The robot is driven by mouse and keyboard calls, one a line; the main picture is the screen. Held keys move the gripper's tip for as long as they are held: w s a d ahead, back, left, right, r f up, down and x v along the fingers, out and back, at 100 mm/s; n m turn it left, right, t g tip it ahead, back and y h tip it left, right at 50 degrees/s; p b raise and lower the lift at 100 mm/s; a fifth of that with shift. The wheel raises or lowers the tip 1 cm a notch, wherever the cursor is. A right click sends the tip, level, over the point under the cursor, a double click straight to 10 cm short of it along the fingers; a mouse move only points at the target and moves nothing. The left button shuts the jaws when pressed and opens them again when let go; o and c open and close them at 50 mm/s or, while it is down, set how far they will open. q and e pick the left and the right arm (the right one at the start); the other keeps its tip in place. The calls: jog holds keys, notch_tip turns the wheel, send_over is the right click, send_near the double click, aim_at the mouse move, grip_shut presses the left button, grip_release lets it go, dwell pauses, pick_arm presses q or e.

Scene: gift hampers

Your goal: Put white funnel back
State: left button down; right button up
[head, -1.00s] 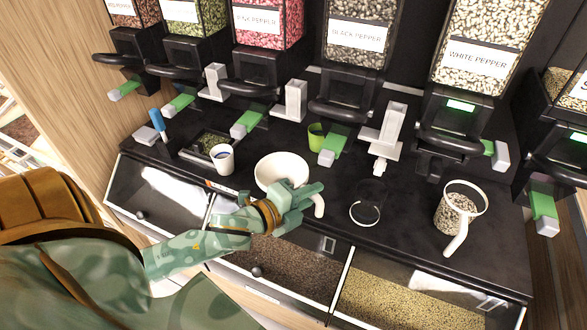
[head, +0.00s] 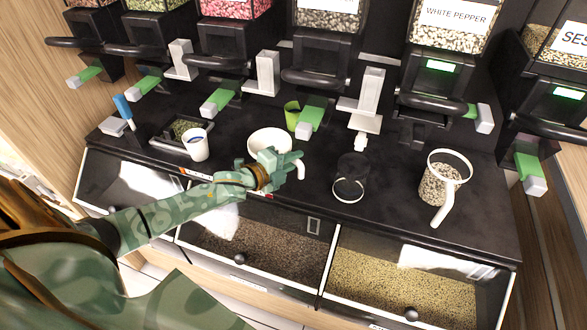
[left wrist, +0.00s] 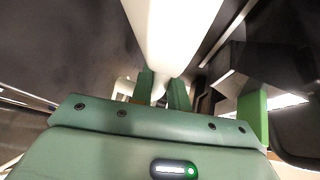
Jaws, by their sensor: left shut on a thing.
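The white funnel (head: 268,141) shows in the head view as a round, bowl-like white piece with a curved white end (head: 300,170) sticking out past my fingers. It is over the middle of the black counter, and I cannot tell whether it touches the surface. My left gripper (head: 278,165) is shut on it at its near side and hides part of it. In the left wrist view, a large white part of the funnel (left wrist: 171,35) rises from between the two green fingers (left wrist: 163,90). My right gripper is not in view.
On the black counter (head: 310,210) stand a white cup (head: 197,146), a green cup (head: 292,115), a dark cup with a ring (head: 348,188) and a white-rimmed scoop with pepper (head: 438,187). White stands (head: 267,75) and dispensers line the back. Clear bins form the front.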

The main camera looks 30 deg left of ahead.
pick_arm(q)
notch_tip(320, 180, down, 2)
jog(key=shift+f+b, duration=0.25)
jog(key=shift+b, duration=0.05)
jog(key=shift+r, duration=0.1)
jog(key=c, duration=1.7)
grip_release()
jog(key=shift+s+f, duration=0.1)
jog(key=shift+f, duration=0.1)
jog(key=o, duration=0.3)
jog(key=shift+o, duration=0.2)
jog(key=shift+r, duration=0.1)
